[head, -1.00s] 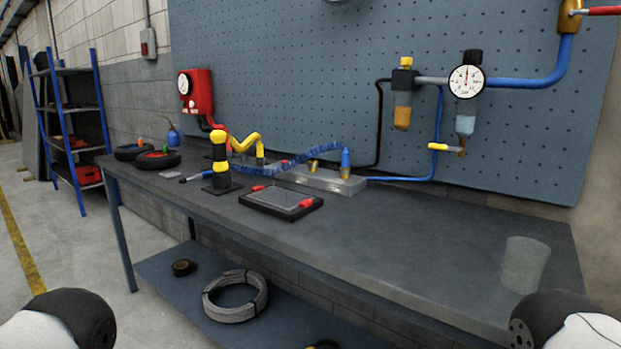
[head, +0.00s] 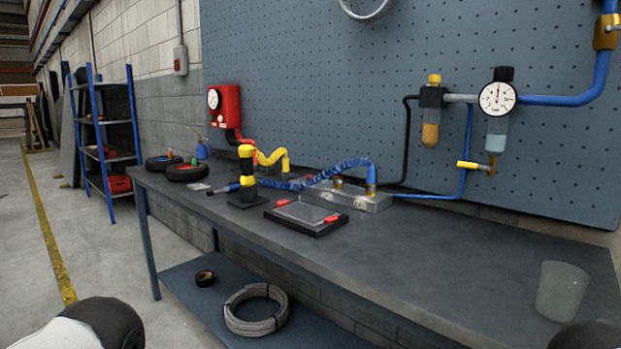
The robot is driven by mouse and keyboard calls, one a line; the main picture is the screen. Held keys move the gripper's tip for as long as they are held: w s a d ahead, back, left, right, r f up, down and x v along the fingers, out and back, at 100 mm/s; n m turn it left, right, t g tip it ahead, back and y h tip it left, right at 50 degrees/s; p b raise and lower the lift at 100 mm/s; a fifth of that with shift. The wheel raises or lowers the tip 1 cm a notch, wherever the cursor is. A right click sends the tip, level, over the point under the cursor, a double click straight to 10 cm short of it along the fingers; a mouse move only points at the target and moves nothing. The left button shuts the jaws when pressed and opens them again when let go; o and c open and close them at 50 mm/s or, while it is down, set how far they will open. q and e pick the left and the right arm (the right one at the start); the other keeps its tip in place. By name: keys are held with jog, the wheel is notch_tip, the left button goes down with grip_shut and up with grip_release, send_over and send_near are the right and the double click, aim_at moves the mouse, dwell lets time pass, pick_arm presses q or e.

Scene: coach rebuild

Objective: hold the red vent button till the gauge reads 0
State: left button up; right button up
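A red wall box (head: 232,105) with a round white gauge (head: 214,99) hangs on the left of the pegboard. A second round white gauge (head: 497,98) sits on the air-line unit at right; its needle points roughly up, but its figures are too small to read. A flat dark plate (head: 306,216) on the bench has small red pieces at its edges, one a red piece (head: 332,218). I cannot tell which red part is the vent button. Neither gripper is in view; only dark and white parts of my arms show at the bottom edge.
The workbench (head: 430,240) carries a black-and-yellow post (head: 246,175), a metal block (head: 350,196) with a blue coiled hose, two small wheels at the left and a clear cup (head: 561,291). A cable coil (head: 256,310) lies on the lower shelf. The bench's right half is mostly clear.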

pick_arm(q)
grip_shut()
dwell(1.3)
